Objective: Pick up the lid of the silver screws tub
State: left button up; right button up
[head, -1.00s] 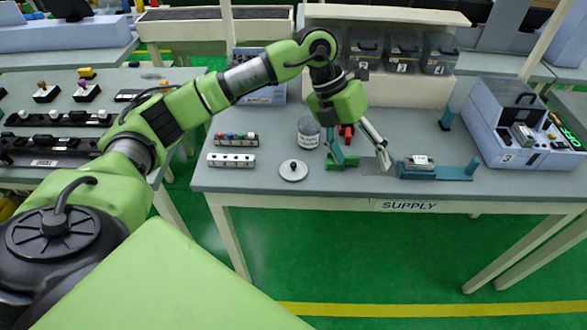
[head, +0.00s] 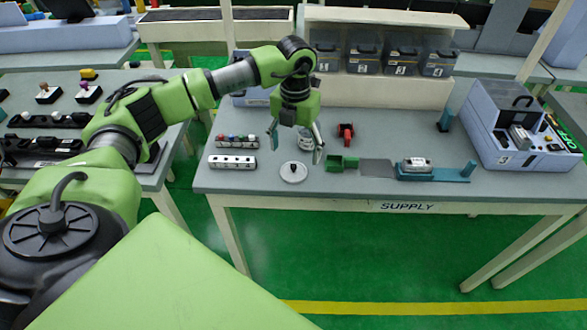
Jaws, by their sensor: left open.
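A round silver lid (head: 294,173) with a dark knob lies flat on the grey supply table, near its front edge. My left gripper (head: 297,150) is open and empty, pointing down, with its fingers just above and behind the lid in the picture. The fingers appear spread to either side of the knob's line, apart from the lid. The pale screws tub is mostly or wholly hidden behind my left gripper. My right gripper is not in view.
Bins (head: 400,56) stand behind.

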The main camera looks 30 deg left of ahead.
aim_at(295, 165)
pick_arm(q)
jog(key=shift+f+p, duration=0.35)
jog(key=shift+f, duration=0.05)
notch_tip(295, 165, down, 4)
jog(key=shift+s+d+r+p, duration=0.1)
jog(key=shift+s+r+p, duration=0.05)
jog(key=shift+p, duration=0.6)
jog(key=shift+f, duration=0.35)
jog(key=c, duration=0.9)
jog(key=shift+r, duration=0.1)
